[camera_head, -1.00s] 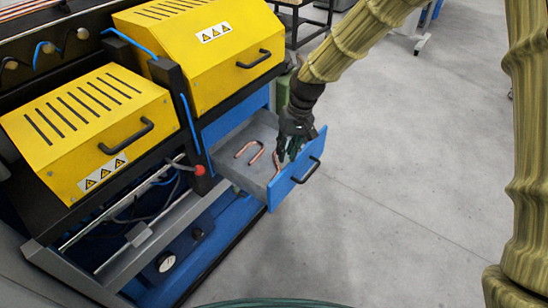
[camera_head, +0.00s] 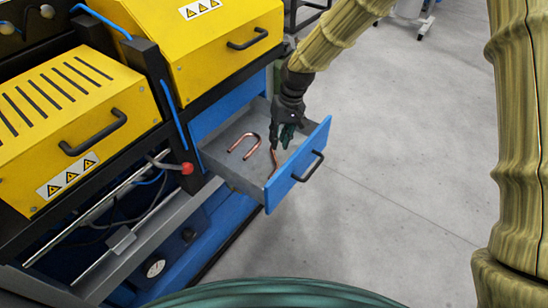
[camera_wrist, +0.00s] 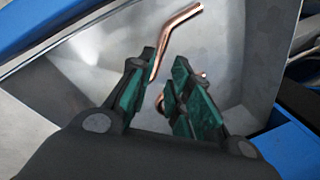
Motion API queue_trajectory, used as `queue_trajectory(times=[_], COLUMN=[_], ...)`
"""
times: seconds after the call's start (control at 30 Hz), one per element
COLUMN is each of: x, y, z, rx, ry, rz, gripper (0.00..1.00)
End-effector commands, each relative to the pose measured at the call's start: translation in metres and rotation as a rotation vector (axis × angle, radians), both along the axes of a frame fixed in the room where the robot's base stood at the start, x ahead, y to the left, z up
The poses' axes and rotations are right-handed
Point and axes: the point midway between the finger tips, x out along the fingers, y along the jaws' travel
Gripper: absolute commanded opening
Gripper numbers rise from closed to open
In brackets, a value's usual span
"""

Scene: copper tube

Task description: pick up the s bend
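The s bend (camera_head: 274,159), a thin bent copper tube, is in the open drawer (camera_head: 230,178), near its front panel. In the wrist view the s bend (camera_wrist: 176,36) runs from the upper right down to the gap between my fingers. Its lower end overlaps the left fingertip; I cannot tell if they touch. My gripper (camera_head: 281,142) points down into the drawer just above the s bend. In the wrist view its green-padded fingers (camera_wrist: 160,72) are apart, with nothing clamped between them.
A copper U-shaped tube (camera_head: 244,145) lies in the drawer to the left; a copper piece (camera_wrist: 160,102) shows partly behind my fingers. The blue drawer front (camera_head: 300,163) and its black handle (camera_head: 308,167) stand close to my gripper. A yellow-covered machine (camera_head: 75,120) is left; floor is clear right.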

Motion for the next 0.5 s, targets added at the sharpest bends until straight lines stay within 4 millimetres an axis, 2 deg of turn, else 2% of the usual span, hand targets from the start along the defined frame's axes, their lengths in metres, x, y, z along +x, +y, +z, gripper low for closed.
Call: queue_trajectory(times=[0.07, 0.27, 0.5], x=[-0.001, -0.001, -0.001], y=[0.001, 0.002, 0.007], z=[-0.009, -0.018, -0.046], rx=[0.0, 0.0, -0.001], ry=[0.001, 0.0, 0.002], rz=[0.0, -0.001, -0.002], gripper=[0.19, 0.19, 0.19])
